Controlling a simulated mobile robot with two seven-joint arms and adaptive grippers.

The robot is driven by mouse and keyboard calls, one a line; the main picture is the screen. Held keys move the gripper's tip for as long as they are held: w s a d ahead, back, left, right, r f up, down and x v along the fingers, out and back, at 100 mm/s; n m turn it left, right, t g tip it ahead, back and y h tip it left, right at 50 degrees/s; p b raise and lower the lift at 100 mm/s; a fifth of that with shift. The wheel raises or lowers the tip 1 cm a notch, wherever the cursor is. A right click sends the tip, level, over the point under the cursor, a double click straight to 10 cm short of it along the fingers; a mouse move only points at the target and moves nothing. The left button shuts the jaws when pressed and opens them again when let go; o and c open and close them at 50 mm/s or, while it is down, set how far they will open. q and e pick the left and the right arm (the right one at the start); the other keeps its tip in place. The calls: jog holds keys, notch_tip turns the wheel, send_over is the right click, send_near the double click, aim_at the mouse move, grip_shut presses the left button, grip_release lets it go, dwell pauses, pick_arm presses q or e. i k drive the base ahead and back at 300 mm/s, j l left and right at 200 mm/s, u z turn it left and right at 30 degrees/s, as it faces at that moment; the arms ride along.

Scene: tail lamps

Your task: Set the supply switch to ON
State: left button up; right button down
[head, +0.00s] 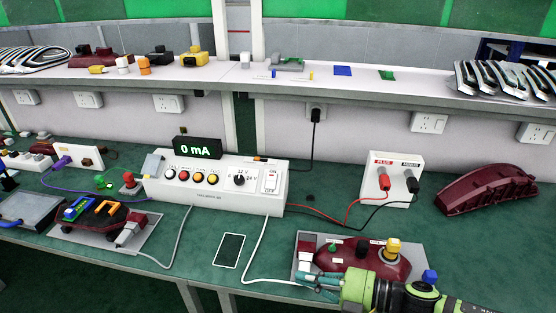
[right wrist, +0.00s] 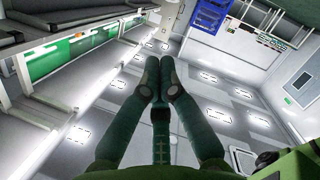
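The supply switch (head: 271,182) is a white rocker with a red mark, on the right of the front of a white supply box (head: 215,186). Its lettering is too small to read surely, and I cannot tell which way it is tipped. The black display (head: 198,148) on the box reads 0 mA. My right gripper (head: 312,283) is low at the front of the bench, well below and right of the switch, beside the dark red lamp fixture. In the right wrist view its fingers (right wrist: 159,77) are together with nothing between them. My left gripper is out of view.
A plate with a dark red lamp (head: 365,259) and coloured knobs lies close to my right gripper. A white terminal box (head: 402,177) has red and black leads crossing the bench to the supply box. A white cable (head: 257,252) runs below the switch.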

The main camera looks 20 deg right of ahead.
aim_at(271, 177)
jog(key=i+l, duration=0.8)
jog(key=i, duration=0.2)
